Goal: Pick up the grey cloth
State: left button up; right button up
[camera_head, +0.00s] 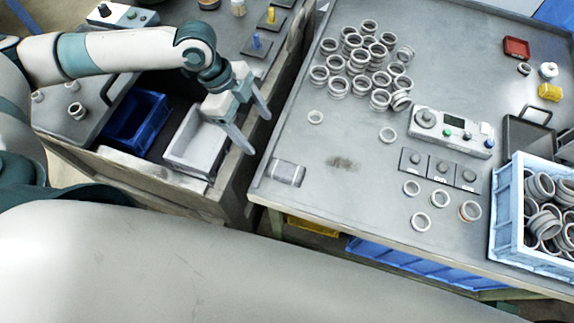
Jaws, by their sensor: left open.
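My right gripper is not in view.
Several metal rings (360,62) stand in stacks at the back of the table. A control box (450,132) and a light blue crate of rings (507,205) are to the right. A dark smudge (342,162) marks the bare tabletop beside the cloth. A white bin (190,160) is left.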

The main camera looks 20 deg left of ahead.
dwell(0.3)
pick_arm(q)
jog(key=p, duration=0.3)
send_over(285, 169)
jog(key=a, duration=0.3)
jog(key=f, duration=1.1)
jog(key=shift+w+f, duration=0.15)
jog(key=shift+w, duration=0.05)
jog(key=shift+d, duration=0.1)
jog(key=shift+s+d+f+p, duration=0.1)
jog(key=shift+d+f+p, duration=0.2)
jog(key=shift+f+p, duration=0.15)
jog(key=p+x, duration=0.1)
jog(key=x, duration=0.2)
jog(key=shift+d, duration=0.15)
jog(key=shift+d+f, duration=0.1)
jog(key=shift+f, duration=0.35)
